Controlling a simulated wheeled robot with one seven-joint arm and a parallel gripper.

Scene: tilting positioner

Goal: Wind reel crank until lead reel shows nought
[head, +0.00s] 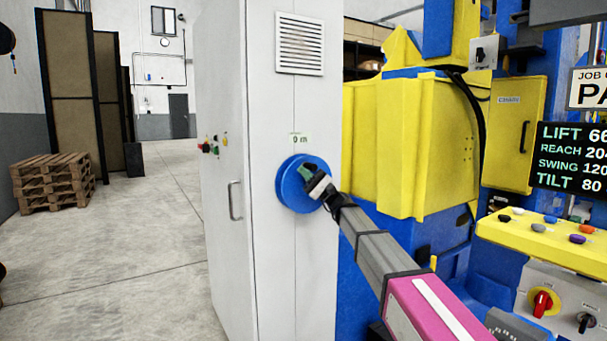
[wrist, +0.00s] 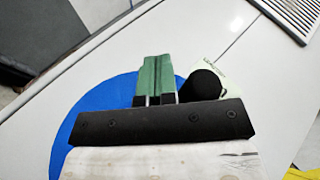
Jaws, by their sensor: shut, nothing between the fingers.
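The lead reel, a round blue disc (head: 283,192), is mounted on the front of a grey cabinet. A small pale label (head: 299,139) above it appears to read "0 m". My gripper (head: 307,171) is in front of the reel's upper right part. In the wrist view its green fingers (wrist: 156,76) are shut together with nothing between them, in front of the blue disc (wrist: 95,110). A black round knob (wrist: 205,84), apparently the crank handle, is just right of the fingers; I cannot tell whether they touch it. The gripper body hides much of the reel.
The grey cabinet (head: 265,265) has a handle, small buttons and a vent. Blue and yellow machinery (head: 395,145) stands close on the right, with a button panel (head: 545,240) and black display (head: 570,157). Pallets (head: 55,180) stand far left; the left floor is open.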

